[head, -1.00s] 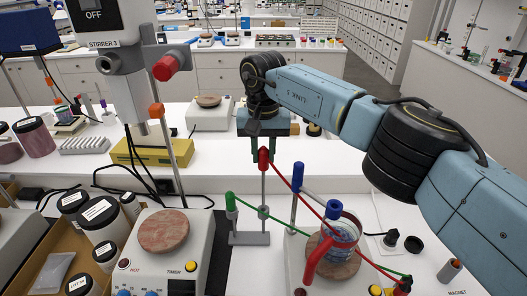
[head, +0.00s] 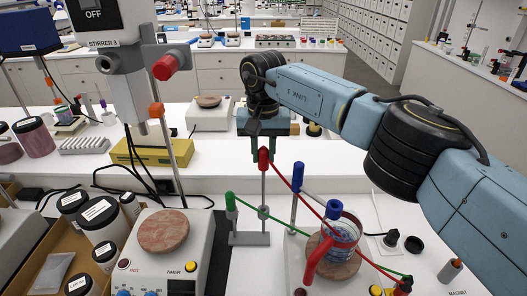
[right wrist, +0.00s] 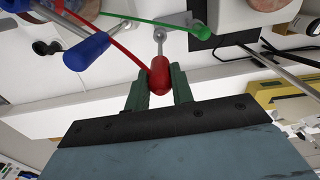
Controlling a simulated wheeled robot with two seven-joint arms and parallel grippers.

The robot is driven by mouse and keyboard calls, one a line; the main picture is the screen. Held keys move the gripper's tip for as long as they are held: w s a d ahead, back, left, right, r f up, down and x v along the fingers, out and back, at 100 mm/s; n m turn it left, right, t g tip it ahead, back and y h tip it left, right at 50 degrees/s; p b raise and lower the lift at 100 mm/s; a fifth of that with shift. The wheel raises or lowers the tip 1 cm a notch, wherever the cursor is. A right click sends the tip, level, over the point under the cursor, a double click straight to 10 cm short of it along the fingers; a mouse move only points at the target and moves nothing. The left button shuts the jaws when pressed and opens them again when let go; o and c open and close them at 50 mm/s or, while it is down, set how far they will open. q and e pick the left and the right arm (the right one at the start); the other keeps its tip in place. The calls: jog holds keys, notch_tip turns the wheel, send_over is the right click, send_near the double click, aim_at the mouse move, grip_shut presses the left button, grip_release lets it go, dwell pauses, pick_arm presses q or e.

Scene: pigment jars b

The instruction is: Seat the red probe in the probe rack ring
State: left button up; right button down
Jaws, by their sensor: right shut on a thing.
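The red probe (head: 263,160) is upright, its red handle between the green fingers of my right gripper (head: 264,150). The right wrist view shows the handle (right wrist: 160,75) held between the fingertips (right wrist: 160,88), which are shut on it. A thin grey shaft runs down below the handle, in line with the small grey probe rack (head: 249,239). A small ring-like part (head: 263,212) shows on that line above the rack base. I cannot tell from these views whether the shaft is fully down in the ring. My left gripper is not in view.
A green-handled probe (head: 231,202) stands left of the rack, and a blue handle (head: 297,176) right of it. Red and green cables cross towards the right. A beaker (head: 343,232) sits on a hotplate close by; jars (head: 98,215) stand in a box at left.

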aim_at(264, 171)
jog(key=shift+f+b, duration=2)
jog(key=shift+f, duration=0.95)
jog(key=shift+f+b, duration=3.35)
jog(key=shift+f, duration=0.85)
jog(key=c, duration=1.1)
grip_release()
jog(key=shift+r, duration=0.1)
notch_tip(264, 171, up, 13)
jog(key=shift+r, duration=0.2)
